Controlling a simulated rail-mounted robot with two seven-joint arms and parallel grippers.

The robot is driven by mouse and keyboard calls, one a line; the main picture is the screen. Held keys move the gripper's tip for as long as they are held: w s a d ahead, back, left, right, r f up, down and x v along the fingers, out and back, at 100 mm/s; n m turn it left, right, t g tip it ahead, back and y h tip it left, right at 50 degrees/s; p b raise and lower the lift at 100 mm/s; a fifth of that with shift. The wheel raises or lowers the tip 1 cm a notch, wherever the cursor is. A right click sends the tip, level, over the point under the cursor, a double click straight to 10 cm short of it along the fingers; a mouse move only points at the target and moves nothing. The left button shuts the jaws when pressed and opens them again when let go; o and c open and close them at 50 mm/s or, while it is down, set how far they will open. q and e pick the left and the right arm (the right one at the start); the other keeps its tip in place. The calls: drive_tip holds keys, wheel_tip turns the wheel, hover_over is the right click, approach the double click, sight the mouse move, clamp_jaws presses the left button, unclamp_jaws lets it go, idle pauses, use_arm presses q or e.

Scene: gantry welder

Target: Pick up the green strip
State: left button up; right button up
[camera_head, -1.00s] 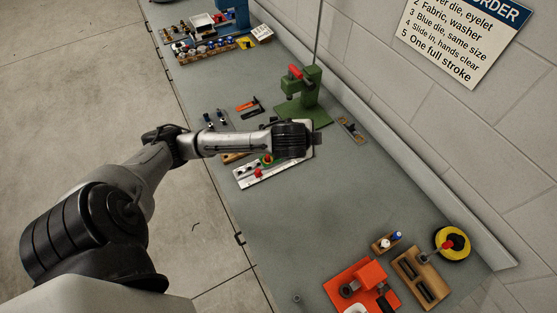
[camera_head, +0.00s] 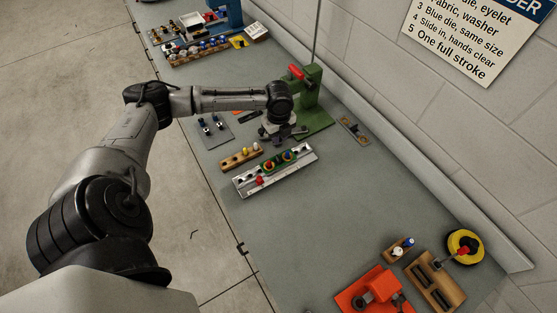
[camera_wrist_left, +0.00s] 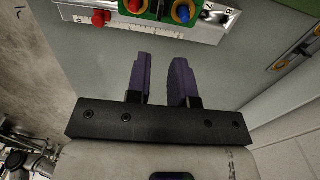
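The green strip (camera_head: 280,160) lies on a silver metal fixture with a ruled edge (camera_head: 259,183). Coloured round pieces sit along the strip. A red knob (camera_wrist_left: 101,19) stands on the fixture near the ruler. My left gripper (camera_wrist_left: 161,60) is open and empty, its two purple fingers apart and pointing toward the strip without visible contact. In the head view my left gripper (camera_head: 283,136) is beside the strip, on its far side. My right gripper is out of view.
A green press with a red handle (camera_head: 303,90) stands close behind the gripper. A wooden block with pegs (camera_head: 241,158) lies beside the fixture. An orange-red tool (camera_head: 374,290) is at the front right. The bench between is clear.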

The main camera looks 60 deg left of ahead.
sight(278, 157)
use_arm(q)
wheel_tip(278, 157, down, 13)
drive_tip(key=shift+a+f+b, duration=0.15)
drive_tip(key=shift+f+b, duration=0.05)
drive_tip(key=shift+b, duration=0.1)
idle(0.5)
drive_tip(key=shift+c, duration=0.5)
clamp_jaws()
